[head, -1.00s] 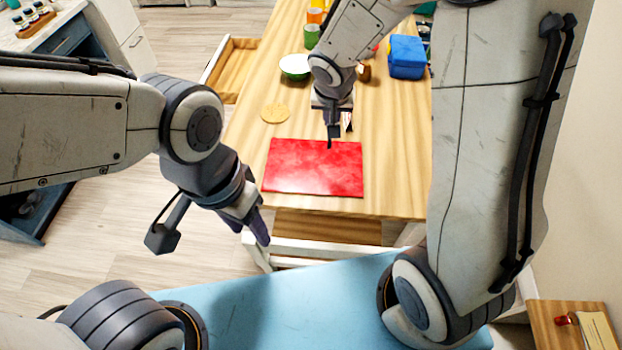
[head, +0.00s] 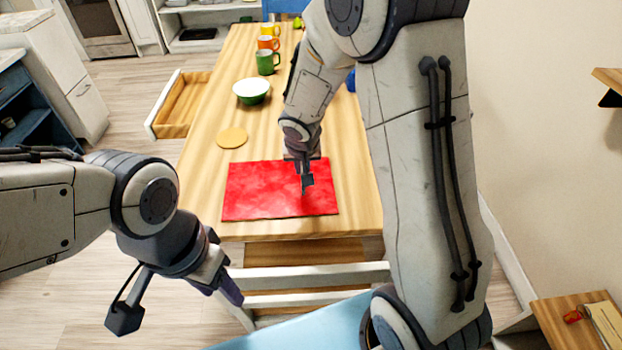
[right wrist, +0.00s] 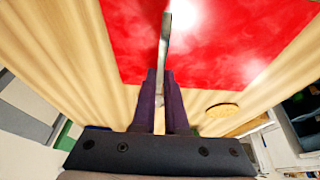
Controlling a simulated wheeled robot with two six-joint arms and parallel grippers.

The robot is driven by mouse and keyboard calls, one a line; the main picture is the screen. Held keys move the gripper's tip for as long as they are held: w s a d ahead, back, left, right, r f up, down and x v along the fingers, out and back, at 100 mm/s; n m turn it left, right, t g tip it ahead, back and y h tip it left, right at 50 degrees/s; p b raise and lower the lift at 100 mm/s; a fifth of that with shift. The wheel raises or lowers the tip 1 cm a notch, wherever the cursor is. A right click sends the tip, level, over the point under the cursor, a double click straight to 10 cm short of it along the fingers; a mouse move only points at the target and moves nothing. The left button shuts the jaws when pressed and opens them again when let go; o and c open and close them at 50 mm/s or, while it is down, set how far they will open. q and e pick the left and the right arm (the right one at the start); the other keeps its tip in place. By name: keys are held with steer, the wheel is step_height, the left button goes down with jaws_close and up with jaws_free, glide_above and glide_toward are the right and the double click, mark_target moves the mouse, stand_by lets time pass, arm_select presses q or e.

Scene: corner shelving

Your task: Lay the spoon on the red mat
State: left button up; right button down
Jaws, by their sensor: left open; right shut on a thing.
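The red mat (head: 255,190) lies flat near the front end of the wooden table, and it also fills the top of the right wrist view (right wrist: 225,50). My right gripper (head: 305,183) is over the right part of the mat. In the right wrist view its purple fingers (right wrist: 164,105) are shut on the metal spoon (right wrist: 166,50), which points away from them over the mat. I cannot tell whether the spoon touches the mat. In the head view the spoon is hard to make out. My left gripper (head: 228,288) is open and empty, left of the table's front end.
A yellow round coaster (head: 232,138), a green bowl (head: 251,91), a green mug (head: 267,62), an orange mug (head: 268,43) and a yellow mug (head: 270,29) stand beyond the mat. An open drawer (head: 182,105) juts out left. The mat's left part is clear.

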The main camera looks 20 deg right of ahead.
mark_target(314, 187)
steer(key=d, duration=0.1)
steer(key=d+f, duration=0.2)
steer(key=shift+w+d, duration=0.2)
steer(key=shift+w, duration=0.15)
step_height(314, 187, down, 4)
steer(key=b, duration=0.3)
steer(key=shift+f, duration=0.1)
steer(key=shift+f+b, duration=0.15)
steer(key=shift+b, duration=0.2)
steer(key=c, duration=0.9)
jaws_free()
steer(key=shift+c, duration=0.2)
